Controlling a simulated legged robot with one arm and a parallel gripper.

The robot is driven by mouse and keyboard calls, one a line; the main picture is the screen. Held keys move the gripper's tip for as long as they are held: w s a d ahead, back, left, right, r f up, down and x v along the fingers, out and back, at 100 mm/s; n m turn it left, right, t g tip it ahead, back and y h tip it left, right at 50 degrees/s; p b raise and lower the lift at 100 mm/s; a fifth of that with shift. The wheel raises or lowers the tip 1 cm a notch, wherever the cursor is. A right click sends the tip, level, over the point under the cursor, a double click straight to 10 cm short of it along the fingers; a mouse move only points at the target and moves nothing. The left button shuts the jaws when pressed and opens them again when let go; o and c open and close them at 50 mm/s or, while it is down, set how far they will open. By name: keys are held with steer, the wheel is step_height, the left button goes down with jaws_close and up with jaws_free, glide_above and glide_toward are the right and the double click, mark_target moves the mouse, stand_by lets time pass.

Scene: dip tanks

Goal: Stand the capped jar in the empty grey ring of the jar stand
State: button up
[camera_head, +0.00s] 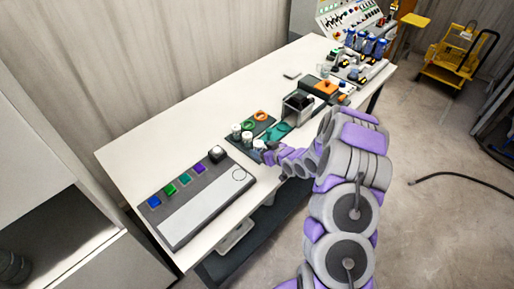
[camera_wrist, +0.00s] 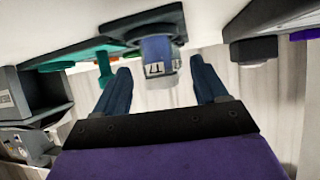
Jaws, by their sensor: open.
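The dark jar stand (camera_head: 262,138) lies mid-table in the head view, with an orange ring (camera_head: 260,115) and a green ring (camera_head: 248,123). My gripper (camera_head: 268,156) is at the stand's near edge, beside the nearest jar (camera_head: 258,145). The wrist view appears upside down. There, a blue-grey jar (camera_wrist: 156,50) with a pale, dark-marked end sits at a dark plate, between my gripper's (camera_wrist: 160,64) open fingers, with gaps on both sides. I cannot make out an empty grey ring.
A grey panel (camera_head: 200,211) with coloured squares lies left of the stand; a pale-topped knob or jar (camera_head: 217,153) stands at its far corner. A teal piece (camera_head: 276,131) lies on the stand's right. A grey box (camera_head: 297,105) stands beyond. The table's back left is clear.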

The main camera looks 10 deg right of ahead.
steer(key=v, duration=0.3)
steer(key=d+v, duration=0.1)
steer(key=v, duration=0.3)
steer(key=shift+w+p, duration=0.2)
steer(key=shift+p, duration=0.1)
steer(key=shift+s+r, duration=0.1)
steer(key=shift+s, duration=0.25)
steer(key=s+d+r+m+g+h, duration=0.3)
steer(key=s+r+g+h, duration=0.4)
steer(key=s+r, duration=0.8)
steer(key=s+a+r+g, duration=0.2)
steer(key=s, duration=0.7)
steer(key=s+a+r+m+g, duration=0.1)
steer(key=s+a+r+g, duration=0.1)
steer(key=s, duration=0.8)
steer(key=s+a+r+m+g+y, duration=0.1)
steer(key=s+a+r, duration=0.3)
steer(key=s, duration=0.6)
steer(key=shift+g, duration=0.4)
steer(key=shift+f, duration=0.1)
